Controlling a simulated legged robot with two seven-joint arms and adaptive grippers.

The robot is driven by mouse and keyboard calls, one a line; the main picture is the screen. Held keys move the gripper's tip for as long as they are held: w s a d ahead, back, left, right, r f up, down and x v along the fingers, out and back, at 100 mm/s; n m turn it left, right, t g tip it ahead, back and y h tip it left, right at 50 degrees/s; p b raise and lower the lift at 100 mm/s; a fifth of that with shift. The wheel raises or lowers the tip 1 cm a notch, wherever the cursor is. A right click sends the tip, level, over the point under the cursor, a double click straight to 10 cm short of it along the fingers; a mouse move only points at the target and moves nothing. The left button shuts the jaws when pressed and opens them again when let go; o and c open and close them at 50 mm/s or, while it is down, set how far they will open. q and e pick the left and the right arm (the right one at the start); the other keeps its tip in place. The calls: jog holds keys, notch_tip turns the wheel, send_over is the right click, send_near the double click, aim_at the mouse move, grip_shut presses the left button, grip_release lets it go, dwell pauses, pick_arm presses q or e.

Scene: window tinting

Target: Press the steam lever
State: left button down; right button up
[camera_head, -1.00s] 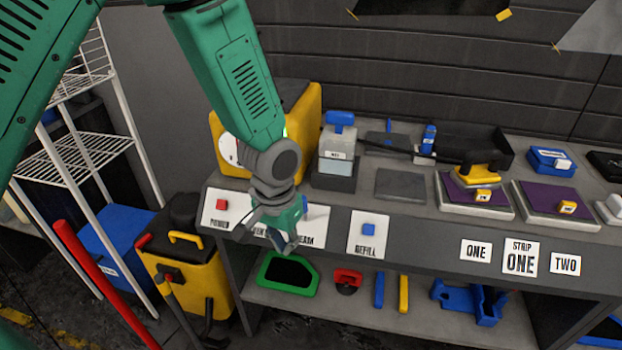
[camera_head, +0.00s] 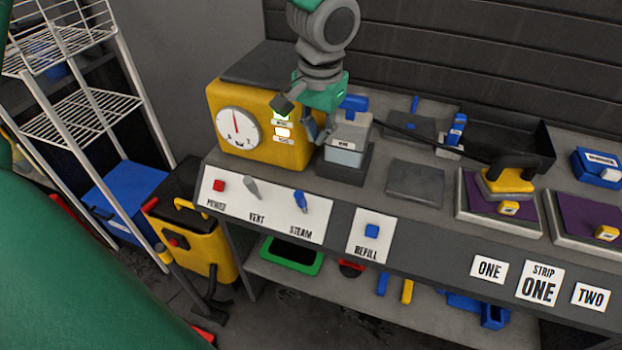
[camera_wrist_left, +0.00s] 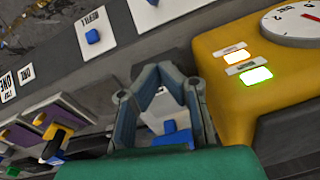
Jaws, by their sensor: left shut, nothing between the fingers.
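The steam lever (camera_head: 300,200) is a small blue lever above the word STEAM on the white panel at the bench's front. It looks uncovered in the head view. The grey vent lever (camera_head: 251,188) and red power button (camera_head: 218,186) sit to its left. My left gripper (camera_head: 318,132) is shut and empty, above and behind the panel, between the yellow machine (camera_head: 229,158) and the blue-topped container (camera_head: 345,141). In the left wrist view its fingers (camera_wrist_left: 159,75) stand in front of the container's blue top (camera_wrist_left: 171,134). My right gripper is not in view.
The machine carries a white dial (camera_head: 238,133) and two lit indicators. A blue refill button (camera_head: 371,231) is right of the steam lever. A wire shelf (camera_head: 66,115) stands at left.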

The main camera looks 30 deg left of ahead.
aim_at(302, 204)
pick_arm(q)
jog(key=f, duration=0.7)
jog(key=w+f, duration=0.1)
jog(key=f, duration=0.2)
jog(key=shift+a+f, duration=0.15)
jog(key=shift+a, duration=0.15)
jog(key=s, duration=0.2)
jog(key=s+f, duration=0.1)
jog(key=s, duration=0.1)
jog(key=shift+a+p, duration=0.25)
jog(key=shift+p, duration=0.1)
jog(key=shift+w+f, duration=0.15)
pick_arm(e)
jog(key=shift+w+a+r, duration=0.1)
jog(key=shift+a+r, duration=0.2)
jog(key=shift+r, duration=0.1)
pick_arm(q)
jog(key=shift+w+d, duration=0.1)
jog(key=shift+d, duration=0.1)
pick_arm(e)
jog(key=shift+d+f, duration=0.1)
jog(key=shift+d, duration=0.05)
